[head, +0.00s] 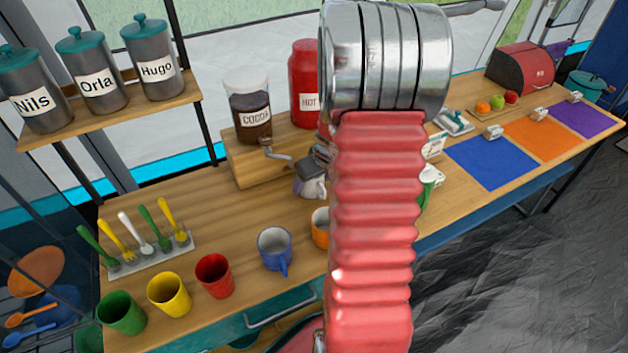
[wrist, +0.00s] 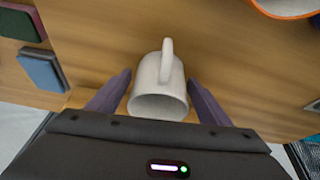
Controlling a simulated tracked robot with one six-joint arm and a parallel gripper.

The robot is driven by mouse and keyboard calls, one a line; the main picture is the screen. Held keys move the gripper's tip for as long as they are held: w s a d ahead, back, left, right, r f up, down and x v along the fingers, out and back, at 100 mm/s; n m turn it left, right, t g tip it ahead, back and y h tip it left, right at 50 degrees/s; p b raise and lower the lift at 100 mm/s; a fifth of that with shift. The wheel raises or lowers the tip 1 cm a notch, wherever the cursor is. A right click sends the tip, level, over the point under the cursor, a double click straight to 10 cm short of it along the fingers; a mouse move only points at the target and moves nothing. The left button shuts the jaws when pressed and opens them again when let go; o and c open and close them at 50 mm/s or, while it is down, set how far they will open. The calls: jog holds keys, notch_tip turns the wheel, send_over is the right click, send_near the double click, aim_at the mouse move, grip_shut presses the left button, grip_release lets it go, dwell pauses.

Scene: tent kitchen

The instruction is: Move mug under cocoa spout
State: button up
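The white mug (wrist: 158,96) is between the two purple fingers of my gripper (wrist: 159,88) in the wrist view, its handle pointing up the picture. The fingers are close to its sides; I cannot tell whether they touch it. In the head view my gripper (head: 318,170) is partly hidden behind my red arm, with the pale mug (head: 312,187) below it. The cocoa dispenser (head: 250,114) stands on a wooden block to the left of my gripper, with a grey crank at its lower front. Its outlet is hard to make out.
A blue mug (head: 274,250) and a partly hidden orange mug (head: 320,228) stand in front. Red (head: 214,276), yellow (head: 169,294) and green (head: 121,313) cups line the front edge. A red hot container (head: 303,82) stands beside the cocoa.

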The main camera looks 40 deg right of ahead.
jog(key=c, duration=0.9)
jog(key=shift+w+a, duration=0.25)
jog(key=shift+a, duration=0.7)
jog(key=shift+w+a, duration=0.2)
jog(key=shift+a, duration=0.8)
jog(key=shift+w+a, duration=0.25)
jog(key=shift+a, duration=0.7)
jog(key=o, duration=1.2)
jog(key=shift+r, duration=0.15)
jog(key=v, duration=1.3)
jog(key=shift+r, duration=0.25)
jog(key=shift+a, duration=0.1)
